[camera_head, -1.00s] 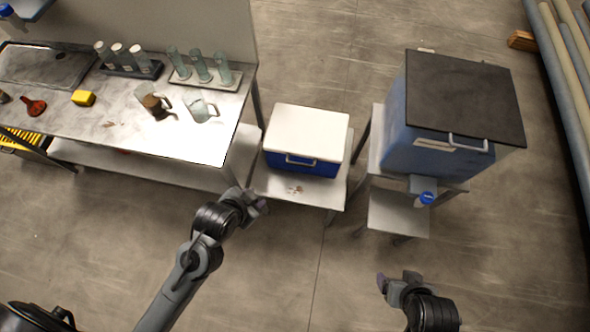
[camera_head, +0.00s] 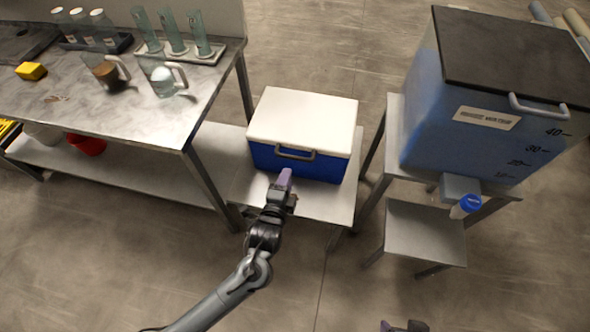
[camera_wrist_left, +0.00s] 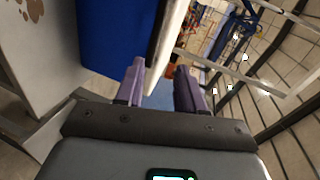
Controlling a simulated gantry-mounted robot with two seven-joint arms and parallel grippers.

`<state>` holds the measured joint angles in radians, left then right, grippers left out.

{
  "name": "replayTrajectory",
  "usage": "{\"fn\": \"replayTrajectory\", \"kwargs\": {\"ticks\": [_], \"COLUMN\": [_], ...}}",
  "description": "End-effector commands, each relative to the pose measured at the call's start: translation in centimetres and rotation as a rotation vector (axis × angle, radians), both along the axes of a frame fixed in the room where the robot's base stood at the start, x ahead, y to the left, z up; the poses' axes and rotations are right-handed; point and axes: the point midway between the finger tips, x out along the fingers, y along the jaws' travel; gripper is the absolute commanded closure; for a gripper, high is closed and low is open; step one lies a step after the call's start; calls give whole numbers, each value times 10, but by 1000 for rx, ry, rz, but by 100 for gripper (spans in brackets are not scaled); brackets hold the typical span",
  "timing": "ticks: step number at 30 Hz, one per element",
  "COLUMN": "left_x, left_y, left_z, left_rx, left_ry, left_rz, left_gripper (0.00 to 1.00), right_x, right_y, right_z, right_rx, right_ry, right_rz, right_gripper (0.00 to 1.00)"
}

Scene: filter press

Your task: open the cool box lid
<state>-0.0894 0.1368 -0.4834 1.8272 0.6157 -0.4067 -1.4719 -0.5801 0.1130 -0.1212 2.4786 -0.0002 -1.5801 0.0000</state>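The cool box has a blue body (camera_head: 330,168) and a white lid (camera_head: 303,117). Its lid is shut, and a grey handle (camera_head: 295,153) shows on its front. My left gripper (camera_head: 285,181) is at the box's front, just below the handle, pointing at the box. In the left wrist view its two purple fingers (camera_wrist_left: 160,78) stand apart with nothing between them. The blue body (camera_wrist_left: 115,38) and white lid edge (camera_wrist_left: 169,42) lie just beyond the fingertips; contact cannot be told. My right gripper (camera_head: 405,326) barely shows at the bottom edge, mostly cut off.
The box stands on a low pale stand (camera_head: 325,205). A steel bench (camera_head: 165,118) with beakers and cylinders is at left. A large blue tank (camera_head: 450,135) with a dark cover and a tap stands at right. The floor in front is clear.

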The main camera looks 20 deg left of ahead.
Motion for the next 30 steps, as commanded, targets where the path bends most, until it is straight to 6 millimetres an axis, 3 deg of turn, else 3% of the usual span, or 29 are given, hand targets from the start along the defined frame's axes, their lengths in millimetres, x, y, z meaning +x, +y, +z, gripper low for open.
{"fn": "replayTrajectory", "kwargs": {"ticks": [1,11,24,30], "left_x": [3,23,89,107], "left_y": [0,3,12,14], "left_z": [-13,-24,-38,-41], "left_rx": [27,106,102,101], "left_ry": [-16,-52,-52,-50], "left_rz": [-2,-3,-3,-3], "left_gripper": [62,62,62,62], "right_x": [0,0,0,0], "right_y": [0,-3,-3,-2], "right_z": [-15,-34,-65,-73], "right_rx": [-1,-12,-8,-4], "right_ry": [0,-2,-2,-2], "right_rz": [1,6,4,1], "right_gripper": [21,21,21,21]}}
